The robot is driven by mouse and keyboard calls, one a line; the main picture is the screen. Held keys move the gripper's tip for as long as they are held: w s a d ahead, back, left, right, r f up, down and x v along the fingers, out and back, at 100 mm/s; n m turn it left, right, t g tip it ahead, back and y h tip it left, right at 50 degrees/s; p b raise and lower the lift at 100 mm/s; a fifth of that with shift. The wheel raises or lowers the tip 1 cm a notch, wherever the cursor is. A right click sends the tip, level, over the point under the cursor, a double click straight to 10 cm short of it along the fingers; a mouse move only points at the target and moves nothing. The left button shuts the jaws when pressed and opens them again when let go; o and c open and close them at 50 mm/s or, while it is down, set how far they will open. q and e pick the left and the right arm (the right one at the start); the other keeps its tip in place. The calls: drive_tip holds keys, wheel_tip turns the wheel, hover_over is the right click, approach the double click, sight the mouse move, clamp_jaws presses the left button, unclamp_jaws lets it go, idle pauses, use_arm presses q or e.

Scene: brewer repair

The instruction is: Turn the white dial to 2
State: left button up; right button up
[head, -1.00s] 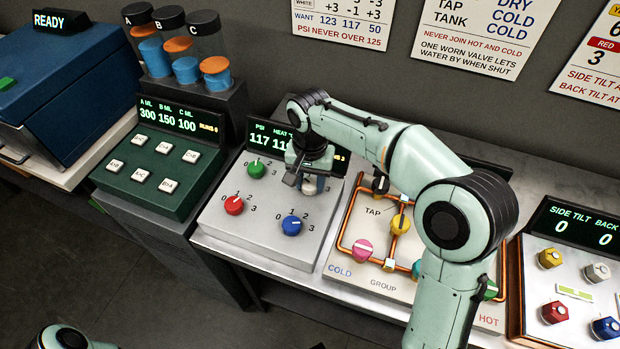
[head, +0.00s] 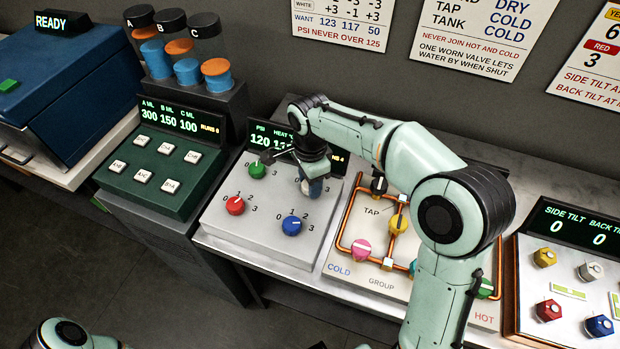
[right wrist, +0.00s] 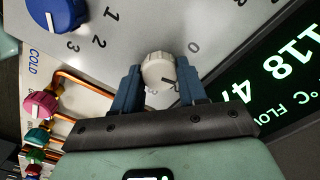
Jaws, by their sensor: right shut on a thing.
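The white dial (right wrist: 158,68) is on the sloped grey panel (head: 225,225), at its right side. My right gripper (right wrist: 160,82) is shut on it, with one blue finger on each side in the right wrist view. In the head view the gripper (head: 306,178) comes down over the white dial (head: 313,188) and covers much of it. A 0 shows near the dial in the wrist view; I cannot tell which number the dial points to. The panel's display (head: 268,139) reads PSI 120. My left gripper is out of view.
Green (head: 257,169), red (head: 235,205) and blue (head: 292,226) dials share the panel. To its right is a pipe board with coloured valves, including a pink one (head: 361,250). To its left stands a green button box (head: 150,185).

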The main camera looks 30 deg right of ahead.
drive_tip(key=m, duration=0.3)
drive_tip(key=shift+r+m, duration=0.1)
drive_tip(key=shift+m, duration=0.2)
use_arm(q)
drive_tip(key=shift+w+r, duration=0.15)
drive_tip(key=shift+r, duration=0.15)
use_arm(e)
drive_tip(key=shift+m, duration=1.7)
drive_tip(key=o, duration=1.1)
drive_tip(key=shift+c, duration=0.2)
use_arm(q)
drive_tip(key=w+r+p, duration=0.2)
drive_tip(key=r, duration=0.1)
drive_tip(key=shift+p, duration=0.35)
use_arm(e)
wheel_tip(320, 180, up, 13)
drive_tip(key=shift+r, duration=0.15)
